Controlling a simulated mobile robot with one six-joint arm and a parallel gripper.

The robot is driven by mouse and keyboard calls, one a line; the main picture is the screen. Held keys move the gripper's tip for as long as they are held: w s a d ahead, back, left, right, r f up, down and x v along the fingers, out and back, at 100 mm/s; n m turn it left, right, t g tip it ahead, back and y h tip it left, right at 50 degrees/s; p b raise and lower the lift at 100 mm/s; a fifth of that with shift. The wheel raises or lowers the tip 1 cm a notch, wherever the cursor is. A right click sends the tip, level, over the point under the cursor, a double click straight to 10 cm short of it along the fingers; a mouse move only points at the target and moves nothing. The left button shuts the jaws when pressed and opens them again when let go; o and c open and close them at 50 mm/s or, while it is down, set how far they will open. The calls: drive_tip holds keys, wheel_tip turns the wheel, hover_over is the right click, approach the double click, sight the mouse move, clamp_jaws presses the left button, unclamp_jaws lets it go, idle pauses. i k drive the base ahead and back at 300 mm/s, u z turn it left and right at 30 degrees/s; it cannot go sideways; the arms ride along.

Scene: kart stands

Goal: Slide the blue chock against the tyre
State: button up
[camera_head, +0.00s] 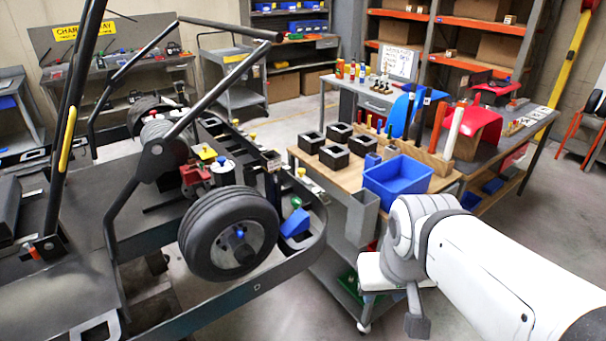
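The blue chock (295,223) is a small wedge on the dark kart frame, just right of the black tyre (199,240). In this view its left end comes close to the tyre's right edge. I cannot tell whether they touch. The tyre stands upright on a grey hub with a blue centre. My white arm comes in from the lower right. A grey part at its end, apparently my gripper (418,318), hangs low beside the workbench, well right of the chock. I cannot make out its fingers or anything held.
A wooden-topped bench (348,178) with black square holders and a blue bin (397,181) stands right of the kart. The kart's dark rail (314,247) curves around the chock's right side. A black tubular bar (135,185) rises left of the tyre.

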sight(298, 222)
drive_tip(key=u, duration=0.05)
drive_tip(key=i, duration=1)
drive_tip(key=z, duration=0.05)
